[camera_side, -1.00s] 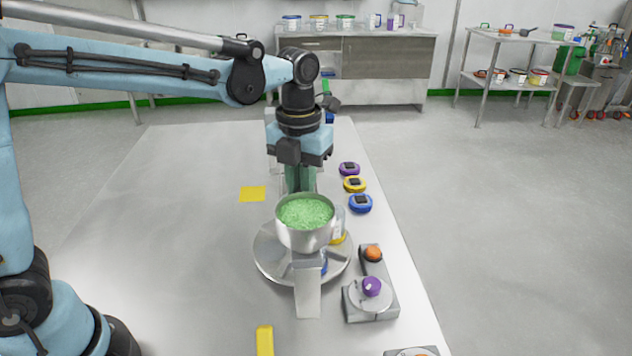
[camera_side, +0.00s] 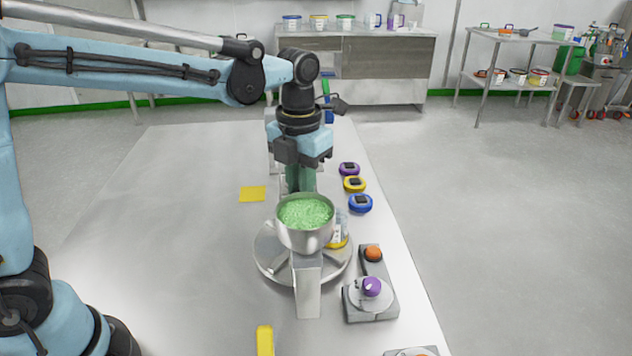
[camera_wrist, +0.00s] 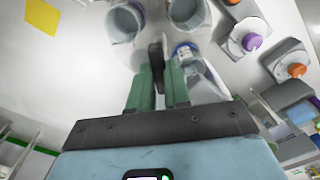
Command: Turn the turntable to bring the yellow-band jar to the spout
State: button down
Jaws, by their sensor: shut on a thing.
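The steel turntable (camera_side: 272,262) stands on the table under a steel pot of green granules (camera_side: 306,213). The yellow-band jar (camera_side: 338,237) is on the turntable, just right of the pot, partly hidden by it. My gripper (camera_side: 300,184) is behind the pot, pointing down, its tips hidden in the side view. In the wrist view my gripper (camera_wrist: 157,82) has its green fingers closed on a dark peg (camera_wrist: 156,56) at the turntable. A blue-topped jar (camera_wrist: 186,52) is just right of the peg there. The spout itself cannot be made out.
A grey post (camera_side: 307,288) stands in front of the turntable. The table's left is mostly clear.

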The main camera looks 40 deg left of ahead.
jog(key=c, duration=1.1)
grip_release()
notch_tip(320, 180, up, 12)
jog(key=shift+r, duration=0.1)
jog(key=shift+c, duration=0.3)
